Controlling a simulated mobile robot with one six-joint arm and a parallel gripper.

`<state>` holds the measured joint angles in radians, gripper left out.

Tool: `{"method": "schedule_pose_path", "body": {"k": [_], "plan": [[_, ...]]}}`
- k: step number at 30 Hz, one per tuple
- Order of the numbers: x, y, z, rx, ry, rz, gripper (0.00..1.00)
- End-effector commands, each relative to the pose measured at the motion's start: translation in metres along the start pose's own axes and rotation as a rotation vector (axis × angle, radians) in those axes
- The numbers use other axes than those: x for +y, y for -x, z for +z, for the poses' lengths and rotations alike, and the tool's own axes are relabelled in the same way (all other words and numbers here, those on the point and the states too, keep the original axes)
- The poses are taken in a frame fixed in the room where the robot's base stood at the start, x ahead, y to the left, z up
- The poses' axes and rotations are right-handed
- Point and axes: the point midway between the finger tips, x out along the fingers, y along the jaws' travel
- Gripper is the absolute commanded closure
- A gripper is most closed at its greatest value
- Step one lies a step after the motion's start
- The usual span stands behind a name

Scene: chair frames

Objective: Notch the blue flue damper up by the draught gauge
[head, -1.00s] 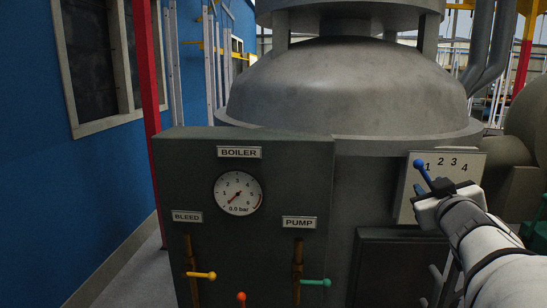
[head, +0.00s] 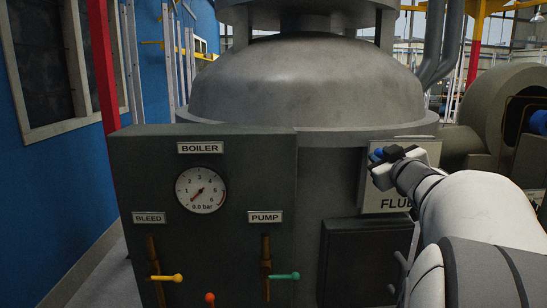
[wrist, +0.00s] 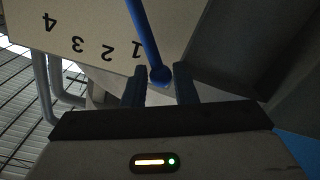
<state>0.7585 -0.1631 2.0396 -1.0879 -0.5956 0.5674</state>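The blue damper lever (wrist: 148,38) ends in a ball knob, close beside the numeral 1 on the pale plate (wrist: 25,18) numbered 1 to 4 in the wrist view. My gripper (wrist: 160,87) is open there, with one dark finger on each side of the knob and gaps still showing. In the head view my gripper (head: 383,162) is in front of the plate marked FLUE (head: 430,152). It hides the numerals and most of the lever; only a bit of blue (head: 376,155) shows. I see no gauge labelled draught.
Left of the plate stands the dark boiler panel (head: 225,235) with a round gauge (head: 201,190) reading 0.0 bar. It carries yellow (head: 168,278), red (head: 210,298) and green (head: 285,276) handles. The grey boiler dome (head: 305,85) rises behind.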

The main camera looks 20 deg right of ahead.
Motion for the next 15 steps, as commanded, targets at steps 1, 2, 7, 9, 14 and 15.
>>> {"method": "schedule_pose_path", "body": {"k": [1, 2, 7, 9, 14, 15], "plan": [[0.0, 0.001, -0.001, 0.001, 0.001, 0.0, 0.79], [0.0, 0.001, -0.001, 0.001, 0.001, 0.0, 0.81], [0.0, 0.001, -0.002, 0.002, 0.001, 0.0, 0.9], [0.001, 0.001, -0.002, 0.002, 0.001, 0.0, 0.9], [0.008, 0.001, -0.004, 0.001, 0.001, 0.0, 0.9], [0.011, 0.001, -0.005, 0.0, 0.001, 0.001, 0.9]]}}
